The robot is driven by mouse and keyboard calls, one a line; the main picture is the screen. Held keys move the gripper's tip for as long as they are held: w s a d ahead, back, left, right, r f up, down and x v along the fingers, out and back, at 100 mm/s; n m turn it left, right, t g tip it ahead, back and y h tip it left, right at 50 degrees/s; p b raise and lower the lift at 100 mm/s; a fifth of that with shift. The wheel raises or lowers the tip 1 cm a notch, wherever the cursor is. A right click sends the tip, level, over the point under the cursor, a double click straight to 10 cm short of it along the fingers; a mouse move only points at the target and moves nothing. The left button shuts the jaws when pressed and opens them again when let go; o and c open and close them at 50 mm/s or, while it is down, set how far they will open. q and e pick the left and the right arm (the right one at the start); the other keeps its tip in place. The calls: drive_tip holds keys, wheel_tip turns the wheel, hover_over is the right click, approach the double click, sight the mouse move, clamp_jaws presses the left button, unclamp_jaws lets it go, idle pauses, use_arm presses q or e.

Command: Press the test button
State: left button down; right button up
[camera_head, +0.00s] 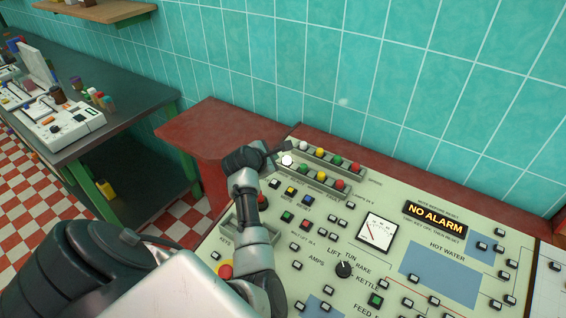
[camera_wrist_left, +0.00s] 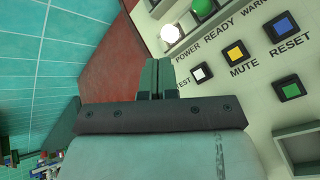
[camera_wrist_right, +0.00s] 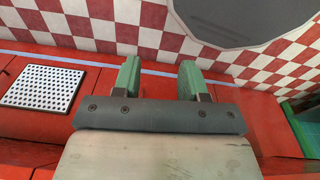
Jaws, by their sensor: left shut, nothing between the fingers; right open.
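In the head view, the left gripper (camera_head: 280,148) is near the panel's far left corner. My right gripper (camera_wrist_right: 159,68) is open and empty.
The yellow mute button (camera_wrist_left: 236,52), the blue reset button (camera_wrist_left: 287,24) and a green button (camera_wrist_left: 290,90) sit close by. A lit white power lamp (camera_head: 287,160) stands in the lamp row beyond. A red ledge (camera_head: 215,125) adjoins the panel. A dark workbench (camera_head: 110,95) is at left.

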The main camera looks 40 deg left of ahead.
drive_tip(key=s+d, duration=0.1)
drive_tip(key=s, duration=0.5)
use_arm(q)
drive_tip(key=b, duration=0.9)
hover_over(274, 185)
drive_tip(key=f, duration=0.6)
drive_tip(key=shift+s, duration=0.3)
drive_tip(key=shift+w+f+b, duration=0.25)
drive_tip(key=shift+f+b, duration=0.05)
drive_tip(key=shift+f, duration=0.7)
use_arm(e)
wheel_tip(274, 185, down, 10)
drive_tip(key=w, duration=0.2)
drive_tip(key=shift+w+a+r, duration=0.15)
drive_tip(key=shift+a+r, duration=0.05)
drive_tip(key=shift+a, duration=0.1)
drive_tip(key=shift+w+d, duration=0.15)
drive_tip(key=shift+d, duration=0.1)
drive_tip(key=shift+a, duration=0.1)
